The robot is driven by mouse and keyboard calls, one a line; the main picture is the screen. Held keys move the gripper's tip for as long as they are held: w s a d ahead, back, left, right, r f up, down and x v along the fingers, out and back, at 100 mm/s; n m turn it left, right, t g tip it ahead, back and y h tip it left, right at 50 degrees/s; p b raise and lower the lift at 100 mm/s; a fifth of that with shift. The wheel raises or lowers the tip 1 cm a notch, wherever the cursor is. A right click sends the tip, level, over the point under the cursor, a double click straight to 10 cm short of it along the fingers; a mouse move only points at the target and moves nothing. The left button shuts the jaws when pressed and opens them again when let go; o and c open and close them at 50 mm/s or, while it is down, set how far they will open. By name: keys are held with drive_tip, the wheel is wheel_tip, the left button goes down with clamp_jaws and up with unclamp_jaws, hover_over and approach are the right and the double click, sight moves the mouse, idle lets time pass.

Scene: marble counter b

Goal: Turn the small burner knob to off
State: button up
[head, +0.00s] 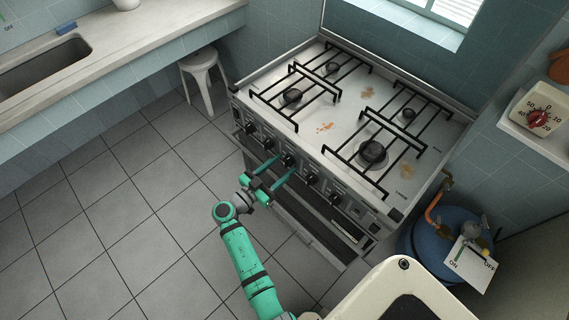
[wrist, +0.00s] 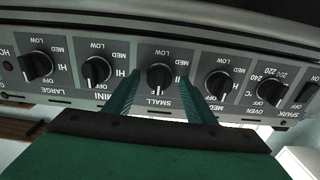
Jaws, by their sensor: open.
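The small burner knob (wrist: 160,77) is a black round knob with a raised grip on the grey front panel, above the SMALL label in the wrist view. It is the middle knob of the row. In the head view the knob (head: 288,160) is partly behind my fingers. My gripper (wrist: 159,80) is open, with one teal finger on each side of this knob. I cannot tell whether the fingers touch it. The grip looks roughly upright in the wrist view; its exact setting is not clear. My gripper also shows at the stove front in the head view (head: 282,166).
Neighbouring knobs, the mini (wrist: 96,70) and medium (wrist: 218,85), sit close on either side. The large knob (wrist: 36,66) and oven knob (wrist: 271,92) are farther out. The stove top (head: 330,110) is above. A blue gas cylinder (head: 425,240) stands right of the stove. A stool (head: 203,70) stands left.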

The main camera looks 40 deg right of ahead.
drive_tip(key=a, duration=0.6)
drive_tip(key=shift+s+a, duration=0.25)
drive_tip(key=shift+s, duration=0.1)
drive_tip(key=shift+a, duration=0.1)
drive_tip(key=a, duration=1)
drive_tip(key=shift+s+a, duration=0.35)
